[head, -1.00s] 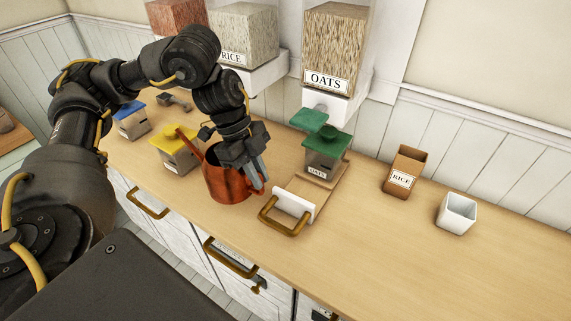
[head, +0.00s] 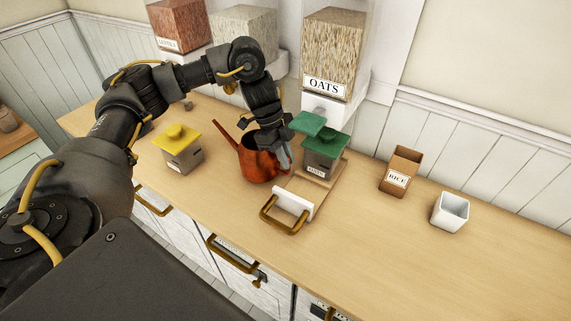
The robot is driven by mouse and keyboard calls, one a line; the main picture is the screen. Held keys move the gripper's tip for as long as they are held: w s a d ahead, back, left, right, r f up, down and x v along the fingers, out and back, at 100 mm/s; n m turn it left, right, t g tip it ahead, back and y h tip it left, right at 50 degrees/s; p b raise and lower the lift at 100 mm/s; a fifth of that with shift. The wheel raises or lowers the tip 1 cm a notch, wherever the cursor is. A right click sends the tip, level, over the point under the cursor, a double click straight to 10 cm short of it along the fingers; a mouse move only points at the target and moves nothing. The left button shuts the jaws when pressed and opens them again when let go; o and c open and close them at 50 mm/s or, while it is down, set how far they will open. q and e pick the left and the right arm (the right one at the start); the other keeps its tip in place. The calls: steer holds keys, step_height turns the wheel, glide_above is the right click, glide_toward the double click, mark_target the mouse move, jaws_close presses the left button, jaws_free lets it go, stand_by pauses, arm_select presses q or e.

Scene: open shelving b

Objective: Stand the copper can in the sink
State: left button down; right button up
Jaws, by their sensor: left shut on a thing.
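The copper can (head: 258,167), a reddish can with a long spout pointing up and left, is at the middle of the wooden counter in the head view. My left gripper (head: 284,160) is shut on the can's right side, where the handle is. The gripper hides part of the rim and handle. The can looks close to upright; I cannot tell whether its base touches the counter. No sink shows in this view. My right gripper is not in view.
A yellow-lidded box (head: 181,155) stands left of the can. A green-lidded box (head: 325,158) and a white-fronted wooden slide with a brass handle (head: 285,215) are close on its right. The brown rice cup (head: 400,172) and white cup (head: 450,212) stand farther right. The front right counter is clear.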

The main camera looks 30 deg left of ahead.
mark_target(286, 173)
arm_select(q)
steer(key=shift+a+f, duration=0.1)
steer(key=shift+f, duration=1.6)
steer(key=c, duration=1.5)
jaws_free()
